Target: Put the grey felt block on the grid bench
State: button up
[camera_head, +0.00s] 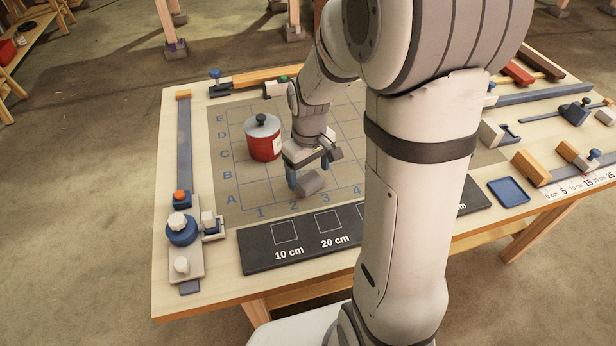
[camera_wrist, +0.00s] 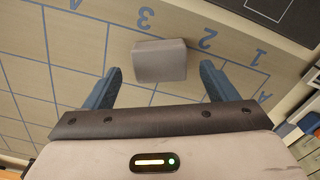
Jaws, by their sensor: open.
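The grey felt block (camera_head: 309,184) is on the grid bench (camera_head: 228,192), near row A and the numbers 2 and 3. It appears to rest on the surface, slightly turned to the grid lines. My gripper (camera_head: 306,174) is low over the bench with its blue fingers pointing down beside the block. In the wrist view the block (camera_wrist: 160,60) sits centred between and just beyond the open fingertips (camera_wrist: 161,70). A gap shows on each side, so neither finger appears to touch it.
A red canister with a grey lid (camera_head: 264,140) stands left of my gripper. A black board with marked squares (camera_head: 290,240) lies along the front edge. Clamps, such as the blue-knobbed one (camera_head: 182,230), lie left. A blue tray (camera_head: 508,191) and wood blocks are right.

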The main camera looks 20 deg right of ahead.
aim_at(309, 179)
notch_tip(309, 179, up, 8)
jog(key=s+r+m+t, duration=0.2)
jog(key=s+r+m, duration=0.2)
jog(key=s, duration=1)
jog(key=shift+t, duration=0.3)
jog(key=shift+s, duration=0.1)
